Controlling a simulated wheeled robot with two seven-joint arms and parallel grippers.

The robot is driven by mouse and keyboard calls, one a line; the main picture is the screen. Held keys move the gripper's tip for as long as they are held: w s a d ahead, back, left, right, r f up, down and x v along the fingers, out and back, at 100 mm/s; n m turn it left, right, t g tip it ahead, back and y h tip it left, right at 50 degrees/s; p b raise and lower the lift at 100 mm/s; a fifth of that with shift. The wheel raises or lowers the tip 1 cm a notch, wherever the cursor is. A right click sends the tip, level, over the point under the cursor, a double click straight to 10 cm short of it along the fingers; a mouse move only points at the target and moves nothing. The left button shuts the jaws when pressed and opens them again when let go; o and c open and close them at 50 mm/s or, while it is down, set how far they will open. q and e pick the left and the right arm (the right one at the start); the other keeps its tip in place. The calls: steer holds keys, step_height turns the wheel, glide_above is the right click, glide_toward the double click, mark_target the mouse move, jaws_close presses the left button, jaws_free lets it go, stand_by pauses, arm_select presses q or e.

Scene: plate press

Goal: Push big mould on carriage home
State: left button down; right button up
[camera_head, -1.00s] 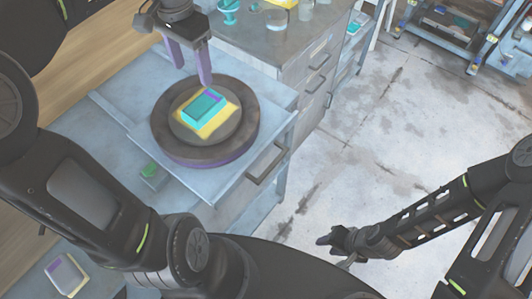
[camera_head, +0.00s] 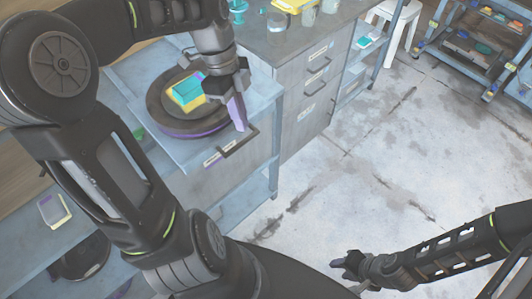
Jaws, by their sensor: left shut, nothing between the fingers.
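The big mould appears to be the round dark disc with a purple lower rim (camera_head: 168,122), lying flat on the light-blue sliding carriage (camera_head: 186,152). A cyan block (camera_head: 187,91) sits on a yellow sheet on top of the disc. My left gripper (camera_head: 238,118) is shut and empty, its purple fingers pointing down at the disc's right side, near the carriage's front edge and handle (camera_head: 240,143). I cannot tell whether they touch anything. The gripper and arm hide part of the disc's right and back. My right gripper (camera_head: 347,264) hangs low over the floor, apart from everything.
A grey drawer cabinet (camera_head: 300,85) with cups and a yellow tray on top stands right of the carriage. A white stool (camera_head: 398,22) and a blue rack (camera_head: 470,45) are farther back. The concrete floor on the right is clear.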

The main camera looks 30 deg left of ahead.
mark_target(244, 141)
arm_select(q)
steer(key=m, duration=0.4)
steer(key=shift+w+d+f+m, duration=0.2)
steer(key=shift+w+d+m, duration=0.05)
steer(key=shift+m, duration=0.05)
steer(key=shift+d, duration=0.1)
step_height(244, 141, down, 9)
steer(key=shift+f+p, duration=0.15)
steer(key=shift+p, duration=0.9)
steer(key=shift+w+a, duration=0.1)
steer(key=shift+a, duration=0.35)
